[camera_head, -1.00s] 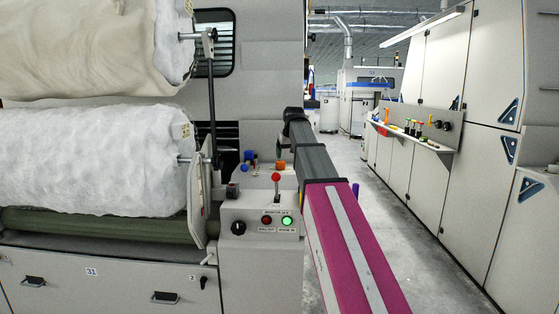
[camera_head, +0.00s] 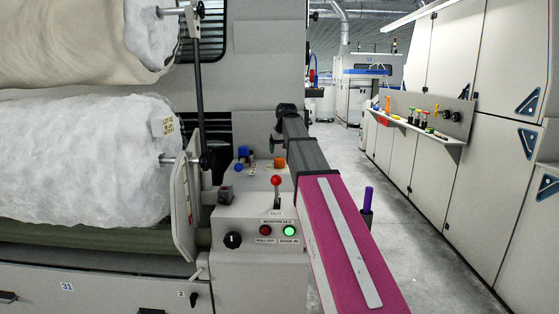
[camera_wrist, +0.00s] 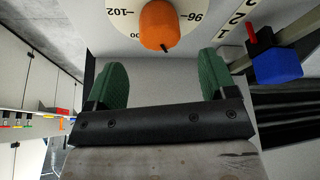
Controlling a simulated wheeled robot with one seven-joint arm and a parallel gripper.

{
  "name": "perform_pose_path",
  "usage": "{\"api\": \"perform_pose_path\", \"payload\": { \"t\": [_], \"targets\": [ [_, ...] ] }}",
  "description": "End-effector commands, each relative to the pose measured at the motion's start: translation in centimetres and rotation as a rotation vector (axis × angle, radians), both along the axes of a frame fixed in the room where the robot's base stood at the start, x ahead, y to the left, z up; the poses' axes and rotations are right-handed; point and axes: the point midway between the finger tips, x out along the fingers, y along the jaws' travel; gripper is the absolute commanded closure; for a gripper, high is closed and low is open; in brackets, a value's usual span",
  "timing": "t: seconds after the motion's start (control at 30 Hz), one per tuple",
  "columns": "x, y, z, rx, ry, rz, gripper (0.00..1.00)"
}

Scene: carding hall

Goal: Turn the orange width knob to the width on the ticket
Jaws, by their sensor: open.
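In the wrist view the orange width knob (camera_wrist: 160,26) stands on a pale round dial (camera_wrist: 118,15) with printed figures that include 102 and 96. A small dark mark shows at the knob's lower edge. My gripper (camera_wrist: 162,62) is open, its two green finger pads apart, with the knob just beyond the fingertips and not between them. In the head view the orange knob (camera_head: 279,163) sits on the console top beside my arm's far end; my fingers are not clear there. A tag (camera_head: 168,126) with a yellow patch is on the white roll; its print is too small to read.
A blue knob (camera_wrist: 277,66) with a red part is at the right in the wrist view. On the console, a red ball lever (camera_head: 276,181), a black knob (camera_head: 233,240) and a lit green button (camera_head: 289,231) stand close to my arm. A shelf (camera_head: 420,130) of small items lines the right wall.

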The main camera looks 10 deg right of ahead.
Motion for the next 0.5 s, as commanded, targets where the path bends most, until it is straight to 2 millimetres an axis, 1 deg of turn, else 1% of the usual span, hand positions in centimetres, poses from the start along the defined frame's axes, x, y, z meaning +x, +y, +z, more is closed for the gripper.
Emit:
{"api": "perform_pose_path", "payload": {
  "t": [0.03,0.1,0.3,0.5],
  "targets": [
    [0.4,0.1,-0.9,0.000,0.001,0.000,0.22],
    [0.9,0.1,-2.1,0.000,0.002,0.000,0.22],
    [1.9,0.2,-4.6,0.000,0.001,0.000,0.22],
    [2.4,0.3,-5.8,0.000,-0.001,0.000,0.22]
  ]
}}
